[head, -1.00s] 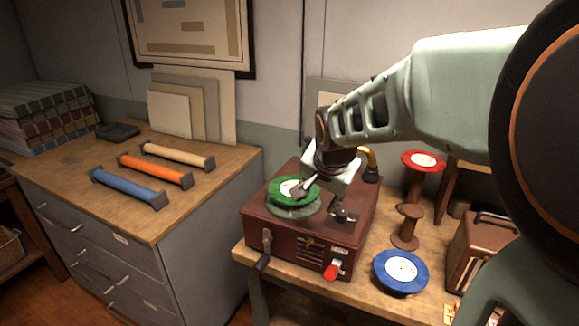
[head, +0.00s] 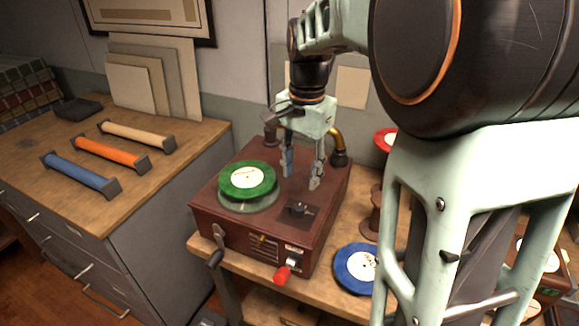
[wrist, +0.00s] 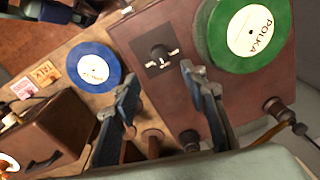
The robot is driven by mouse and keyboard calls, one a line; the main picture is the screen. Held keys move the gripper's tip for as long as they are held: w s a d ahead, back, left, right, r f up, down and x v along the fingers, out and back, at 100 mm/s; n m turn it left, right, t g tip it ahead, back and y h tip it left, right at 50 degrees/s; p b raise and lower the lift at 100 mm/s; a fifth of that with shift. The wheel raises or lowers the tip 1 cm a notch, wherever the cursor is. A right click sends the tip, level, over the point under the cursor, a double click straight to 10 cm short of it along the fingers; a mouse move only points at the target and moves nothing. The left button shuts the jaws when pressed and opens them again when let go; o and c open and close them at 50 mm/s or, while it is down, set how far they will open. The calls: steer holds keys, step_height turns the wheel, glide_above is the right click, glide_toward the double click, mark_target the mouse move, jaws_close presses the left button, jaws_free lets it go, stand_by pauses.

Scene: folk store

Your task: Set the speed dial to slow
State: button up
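The record player (head: 225,222) is a dark red box on a wooden table. Its dial (head: 298,208) is a small black knob on a dark plate, right of the platter; it also shows in the wrist view (wrist: 159,54). I cannot read which setting it points to. A green record (head: 248,179) labelled POLKA lies over the platter (head: 262,203). My gripper (head: 301,174) points down above the deck, behind the dial, with its fingers apart and nothing between them. In the wrist view, the dial appears just beyond my fingertips (wrist: 162,70).
A blue record (head: 355,268) lies to the right. A brown case (wrist: 48,132) shows in the wrist view.

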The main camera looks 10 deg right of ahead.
mark_target(299, 206)
steer(key=shift+d, duration=0.1)
steer(key=f, duration=1)
steer(key=shift+w+a+f, duration=0.2)
steer(key=shift+f, duration=0.1)
steer(key=shift+c, duration=0.5)
jaws_close()
